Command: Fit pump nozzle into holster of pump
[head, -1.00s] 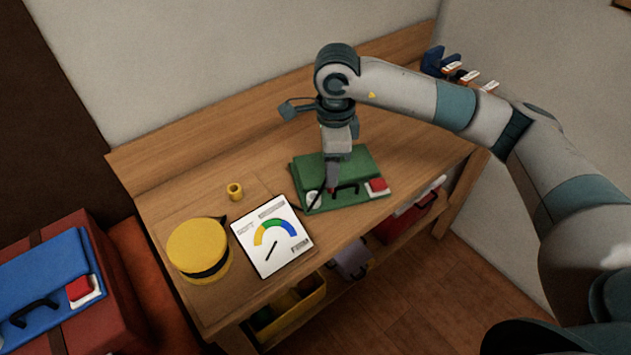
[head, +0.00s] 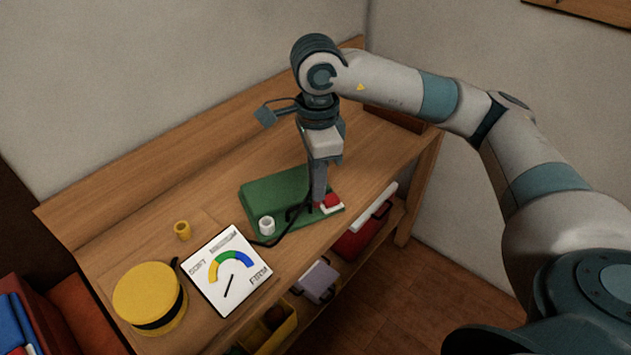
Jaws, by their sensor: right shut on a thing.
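The green pump box (head: 265,195) lies on the bench, with a white cup-like piece (head: 266,225) at its near left corner, probably the holster. A red square on a white plate (head: 332,200) sits at its right end. My right gripper (head: 317,203) points down over the right part of the box, close to the red square. It is shut on a dark piece, probably the nozzle, mostly hidden by the fingers. A black hose (head: 268,243) runs from there past the white cup, which stands clear of the gripper. My left gripper is not in view.
A white dial board (head: 227,290), a yellow round case (head: 150,298) and a small yellow cup (head: 182,230) stand on the left of the bench (head: 130,240). A lower shelf holds a lilac object (head: 316,281) and a yellow bin (head: 270,333). Bare bench lies behind the box.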

